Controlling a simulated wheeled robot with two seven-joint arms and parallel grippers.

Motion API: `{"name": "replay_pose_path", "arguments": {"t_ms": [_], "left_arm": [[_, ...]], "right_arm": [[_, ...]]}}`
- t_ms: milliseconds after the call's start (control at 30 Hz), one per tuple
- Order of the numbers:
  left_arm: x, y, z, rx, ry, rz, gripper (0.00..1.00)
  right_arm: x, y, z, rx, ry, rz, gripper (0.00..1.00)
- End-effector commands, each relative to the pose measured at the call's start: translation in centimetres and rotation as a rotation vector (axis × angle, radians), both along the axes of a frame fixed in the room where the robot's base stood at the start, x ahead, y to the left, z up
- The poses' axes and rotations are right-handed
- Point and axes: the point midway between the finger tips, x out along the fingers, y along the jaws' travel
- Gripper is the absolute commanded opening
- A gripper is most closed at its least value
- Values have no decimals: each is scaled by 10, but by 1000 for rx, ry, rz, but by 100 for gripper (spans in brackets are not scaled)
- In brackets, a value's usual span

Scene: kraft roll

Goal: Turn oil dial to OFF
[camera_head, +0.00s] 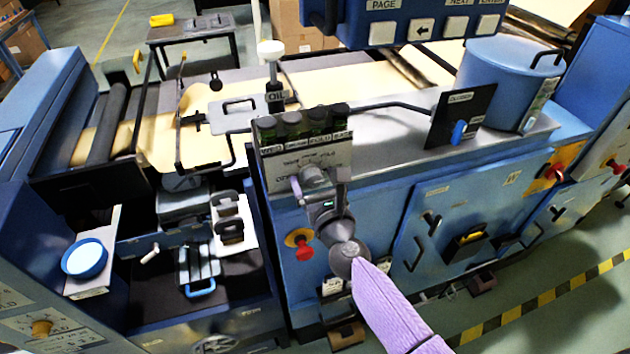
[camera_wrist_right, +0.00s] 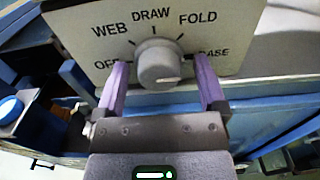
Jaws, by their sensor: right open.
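The oil dial (camera_wrist_right: 158,62) is a round pale-grey knob on a light panel (camera_wrist_right: 225,25) marked OFF, WEB, DRAW, FOLD and BASE. My right gripper (camera_wrist_right: 160,72) is open, with one purple finger on the left of the knob and one on the right; gaps show on both sides. In the head view, my right gripper (camera_head: 325,187) is in front of the panel (camera_head: 335,160) and partly hides the dial. My left gripper is not in view.
A row of dark indicators (camera_head: 305,122) sits above the panel. A red button (camera_head: 303,249) is below it. A rod with a white cap (camera_head: 270,48) and an OIL label stands behind. A black plate with a blue lever (camera_head: 458,132) is at right.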

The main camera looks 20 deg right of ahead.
Motion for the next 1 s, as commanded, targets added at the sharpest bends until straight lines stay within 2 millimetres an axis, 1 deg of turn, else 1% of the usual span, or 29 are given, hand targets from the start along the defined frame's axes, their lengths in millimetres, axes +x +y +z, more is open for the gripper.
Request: {"name": "replay_pose_path", "arguments": {"t_ms": [167, 267, 300, 367, 400, 467, 500, 567, 600, 833, 1000], "left_arm": [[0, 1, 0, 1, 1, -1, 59], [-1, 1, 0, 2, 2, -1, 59], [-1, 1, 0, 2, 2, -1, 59], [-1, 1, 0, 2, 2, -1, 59], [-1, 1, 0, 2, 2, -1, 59], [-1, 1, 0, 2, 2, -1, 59], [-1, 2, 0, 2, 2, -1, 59], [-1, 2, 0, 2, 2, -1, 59], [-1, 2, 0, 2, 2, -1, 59], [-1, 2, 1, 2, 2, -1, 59], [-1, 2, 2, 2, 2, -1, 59]], "right_arm": [[0, 0, 0, 0, 0, 0, 91], [0, 0, 0, -1, 0, 1, 72], [0, 0, 0, -1, 0, 1, 63], [0, 0, 0, -1, 0, 1, 50], [0, 0, 0, -1, 0, 1, 42], [0, 0, 0, -1, 0, 1, 29], [0, 0, 0, -1, 0, 0, 21], [0, 0, 1, -1, -1, 0, 8], [0, 0, 1, -1, -1, 0, 0], [0, 0, 1, -19, -3, 0, 0], [0, 0, 2, -87, -6, 0, 0]]}}
